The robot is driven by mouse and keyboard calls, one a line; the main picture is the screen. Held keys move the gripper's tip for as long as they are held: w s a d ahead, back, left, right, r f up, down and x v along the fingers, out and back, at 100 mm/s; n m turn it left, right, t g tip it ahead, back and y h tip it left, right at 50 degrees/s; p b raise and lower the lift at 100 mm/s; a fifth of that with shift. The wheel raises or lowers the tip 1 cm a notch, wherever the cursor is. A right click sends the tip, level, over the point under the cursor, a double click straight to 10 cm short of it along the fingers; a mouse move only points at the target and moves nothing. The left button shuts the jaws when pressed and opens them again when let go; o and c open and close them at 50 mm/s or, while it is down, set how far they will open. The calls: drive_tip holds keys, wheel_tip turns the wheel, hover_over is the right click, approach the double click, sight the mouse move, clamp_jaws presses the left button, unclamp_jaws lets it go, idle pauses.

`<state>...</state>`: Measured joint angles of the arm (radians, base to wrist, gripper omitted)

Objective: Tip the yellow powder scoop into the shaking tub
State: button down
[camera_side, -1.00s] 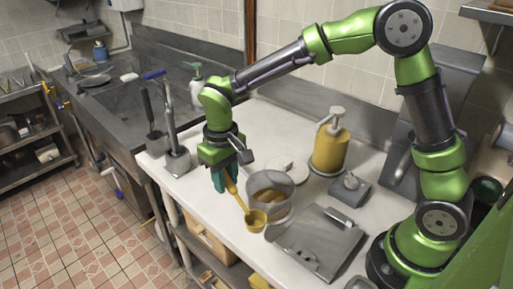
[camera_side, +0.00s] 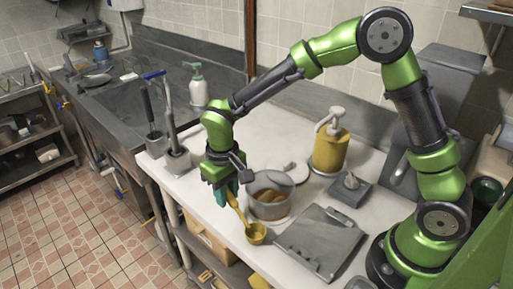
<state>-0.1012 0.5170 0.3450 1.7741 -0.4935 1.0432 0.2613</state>
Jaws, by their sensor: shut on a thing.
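My gripper (camera_side: 226,194) is shut on the handle of the yellow scoop (camera_side: 257,234). The scoop hangs down and to the right from the fingers, with its round bowl lowest, near the counter's front edge. I cannot tell whether the bowl touches the counter. The bowl's inside looks yellow, and I cannot tell how much powder it holds. The grey shaking tub (camera_side: 268,210) stands just behind and to the right of the scoop. Its rim is round, and yellow-brown contents show inside.
A yellow pump bottle (camera_side: 331,150) stands behind the tub, with a small grey block (camera_side: 350,188) beside it. A flat grey metal plate (camera_side: 320,242) lies right of the scoop. Two upright tools in holders (camera_side: 176,158) stand at left. The white counter (camera_side: 265,142) is clear behind the gripper.

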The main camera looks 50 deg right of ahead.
drive_tip(key=shift+f, duration=0.25)
idle(0.5)
drive_tip(key=c, duration=0.8)
unclamp_jaws()
wheel_tip(320, 180, up, 17)
drive_tip(key=shift+w, duration=0.1)
drive_tip(key=s+d+r+m+t+y, duration=0.1)
drive_tip(key=s+d+m+t+y, duration=0.1)
drive_tip(key=s+d+m+t, duration=0.2)
drive_tip(key=s+d+t, duration=0.3)
drive_tip(key=s+d, duration=0.5)
drive_tip(key=s, duration=0.4)
drive_tip(key=shift+s+d, duration=0.15)
